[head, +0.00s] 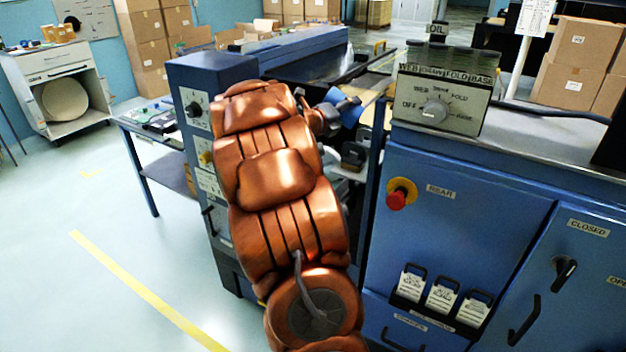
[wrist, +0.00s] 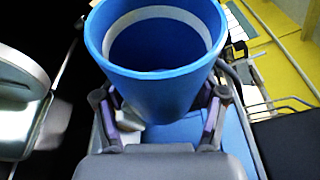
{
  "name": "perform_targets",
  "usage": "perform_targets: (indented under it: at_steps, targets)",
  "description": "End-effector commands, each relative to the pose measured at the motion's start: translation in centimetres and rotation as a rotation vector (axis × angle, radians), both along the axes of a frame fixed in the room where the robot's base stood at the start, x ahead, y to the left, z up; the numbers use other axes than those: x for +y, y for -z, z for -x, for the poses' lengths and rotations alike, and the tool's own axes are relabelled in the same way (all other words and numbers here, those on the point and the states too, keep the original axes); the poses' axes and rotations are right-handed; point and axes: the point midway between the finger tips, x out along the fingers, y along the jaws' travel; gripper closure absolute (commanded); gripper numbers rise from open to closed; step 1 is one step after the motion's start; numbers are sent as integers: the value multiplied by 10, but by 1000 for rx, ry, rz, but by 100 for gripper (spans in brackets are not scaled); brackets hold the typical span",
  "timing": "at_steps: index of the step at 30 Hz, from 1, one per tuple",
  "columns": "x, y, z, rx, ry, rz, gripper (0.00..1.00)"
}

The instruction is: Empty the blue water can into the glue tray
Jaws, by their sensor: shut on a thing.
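The blue water can (wrist: 150,95) fills the upper middle of the wrist view, its open mouth facing the camera, with a pale band around the inside. My gripper (wrist: 160,112) is shut on it, one finger on each side of its wall. In the head view the can (head: 343,104) shows as a small blue shape at the end of my copper arm, between two blue machine housings. My gripper (head: 335,110) is partly hidden there. The inside bottom of the can is dark, so I cannot tell its contents. I cannot make out the glue tray for certain.
A control box (head: 436,98) with a dial stands on the right cabinet, which carries a red stop button (head: 397,200). A blue housing (head: 205,115) stands left of my arm. Cardboard boxes (head: 582,62) are at the back right. The floor at left is clear.

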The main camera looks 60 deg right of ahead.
Motion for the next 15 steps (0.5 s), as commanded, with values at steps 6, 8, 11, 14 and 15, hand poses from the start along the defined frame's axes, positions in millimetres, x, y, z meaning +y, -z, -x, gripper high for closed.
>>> perform_targets:
  at_steps: [6,8,11,14,15]
  targets:
    - [0,10,-1,-74,-1,-16,81]
    - [0,13,-1,-93,-1,-21,81]
    - [0,16,-1,-125,0,-28,81]
    - [1,12,-2,-160,-1,-35,81]
    - [0,12,-2,-175,0,-39,81]
